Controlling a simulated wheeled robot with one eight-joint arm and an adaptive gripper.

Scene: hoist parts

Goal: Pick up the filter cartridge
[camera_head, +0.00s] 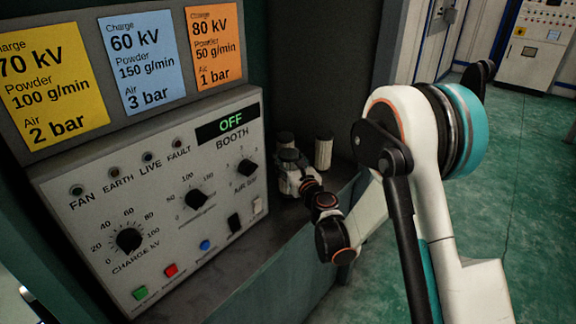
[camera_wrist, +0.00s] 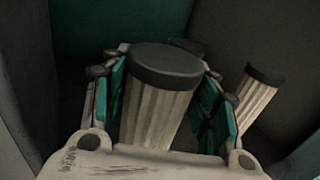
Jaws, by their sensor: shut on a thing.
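A pale pleated filter cartridge (camera_wrist: 155,112) with a dark cap stands between the fingers of my gripper (camera_wrist: 160,100) in the wrist view. The teal finger pads lie along both its sides, and my gripper is shut on it. In the head view my gripper (camera_head: 291,162) is at the back of the ledge, right of the control panel, and hides most of this cartridge. A second, similar cartridge (camera_head: 323,153) stands upright just to the right. It also shows in the wrist view (camera_wrist: 256,97), outside the right finger. The held cartridge's lower end is hidden.
The booth control panel (camera_head: 160,195), its display reading OFF, rises close on the left. Yellow, blue and orange setting cards (camera_head: 143,60) hang above it. Dark walls enclose the ledge (camera_head: 262,250) behind. Green floor (camera_head: 530,190) is open at right. A dark rounded thing shows behind the held cartridge.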

